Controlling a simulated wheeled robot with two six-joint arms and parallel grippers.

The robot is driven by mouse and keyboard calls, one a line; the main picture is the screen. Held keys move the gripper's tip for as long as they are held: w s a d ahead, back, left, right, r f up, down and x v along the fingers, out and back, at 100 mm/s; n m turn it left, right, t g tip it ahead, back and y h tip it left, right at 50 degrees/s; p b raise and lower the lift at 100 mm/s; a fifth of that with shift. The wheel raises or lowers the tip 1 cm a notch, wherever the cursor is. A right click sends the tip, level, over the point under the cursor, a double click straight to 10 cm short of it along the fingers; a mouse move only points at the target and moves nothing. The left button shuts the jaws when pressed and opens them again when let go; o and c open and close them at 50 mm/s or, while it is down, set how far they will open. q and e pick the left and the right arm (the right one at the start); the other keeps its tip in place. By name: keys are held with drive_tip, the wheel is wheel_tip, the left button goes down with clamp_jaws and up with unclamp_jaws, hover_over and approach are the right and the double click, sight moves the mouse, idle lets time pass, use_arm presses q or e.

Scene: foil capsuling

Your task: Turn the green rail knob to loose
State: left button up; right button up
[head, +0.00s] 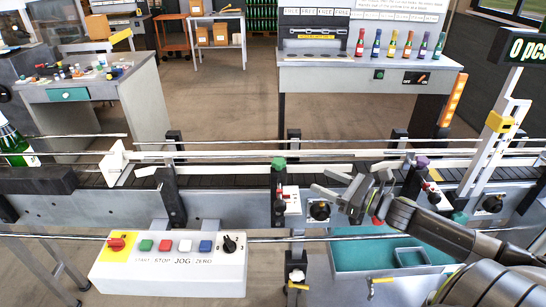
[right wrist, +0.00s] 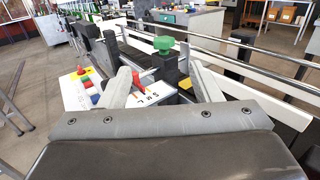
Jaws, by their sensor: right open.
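The green rail knob (head: 278,163) sits on top of a dark post at the conveyor's near rail, above a small white label plate with red marks (head: 290,199). My right gripper (head: 331,183) comes in from the right in the head view. Its jaws are apart and empty, to the right of the knob and apart from it. In the right wrist view, the green knob (right wrist: 163,44) shows beyond the two open fingers (right wrist: 160,88), roughly between them. The setting of the knob cannot be read. My left gripper is not in view.
A purple knob (head: 422,162) stands on another post to the right. A button box (head: 170,262) stands in front of the conveyor. Metal guide rails (head: 230,154) run along the belt. A green bottle (head: 14,147) stands at the far left. A teal tray (head: 350,256) lies below my right arm.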

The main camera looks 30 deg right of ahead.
approach(285, 164)
drive_tip(key=shift+x, duration=1.4)
drive_tip(key=p+x, duration=0.2)
drive_tip(key=x, duration=0.2)
drive_tip(key=shift+w+r+p, duration=0.15)
drive_tip(key=shift+r+p, duration=0.2)
drive_tip(key=shift+p, duration=0.05)
drive_tip(key=p+x, duration=0.1)
drive_tip(key=x, duration=0.1)
drive_tip(key=p+x, duration=0.1)
drive_tip(key=x, duration=0.2)
drive_tip(key=shift+w+a+f, duration=0.15)
drive_tip(key=shift+f, duration=0.1)
drive_tip(key=shift+x, duration=0.85)
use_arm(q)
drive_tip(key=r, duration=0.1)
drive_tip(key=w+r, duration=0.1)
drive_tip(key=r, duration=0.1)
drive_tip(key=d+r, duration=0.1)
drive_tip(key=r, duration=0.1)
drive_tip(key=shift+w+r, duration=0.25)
use_arm(e)
drive_tip(key=shift+f, duration=0.1)
